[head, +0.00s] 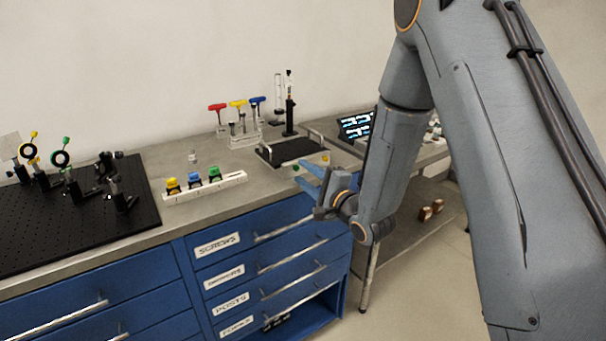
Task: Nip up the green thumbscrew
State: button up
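A small green thumbscrew-like knob (66,140) sits at the top of a dark round ring mount (60,158) on the black perforated board at the far left. A yellow knob (34,134) sits on a similar mount just left of it. My gripper (303,176), with blue fingers, is far to the right of these mounts, by the bench's front edge. Its fingers look apart, with nothing visible between them. A tiny green piece (296,168) shows beside the fingertips; I cannot tell what it is.
A white rack (206,188) with yellow, blue and green-topped parts stands between the board (70,232) and my gripper. Behind are T-handled drivers (238,103) in a stand and a dark tray (290,151). Blue drawers (265,250) are below.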

jog(key=b+v, duration=0.1)
jog(key=v, duration=0.5)
jog(key=shift+s+d, duration=0.2)
jog(key=shift+s, duration=0.05)
jog(key=s+d+f+n+g+h, duration=0.3)
jog(key=s+d+n+g+h, duration=0.1)
jog(key=d, duration=0.2)
jog(key=s+d+f+n+g+h, duration=0.3)
jog(key=d+f+n+h, duration=0.1)
jog(key=d+h, duration=0.15)
jog(key=s+d+n+g, duration=0.1)
jog(key=s+n+g, duration=0.2)
jog(key=s, duration=0.6)
jog(key=s+d+r+n+g, duration=0.1)
jog(key=s+d+n+g, duration=0.1)
jog(key=s, duration=0.8)
jog(key=shift+d+n+g, duration=0.3)
jog(key=shift+n+g, duration=0.3)
jog(key=shift+g, duration=0.6)
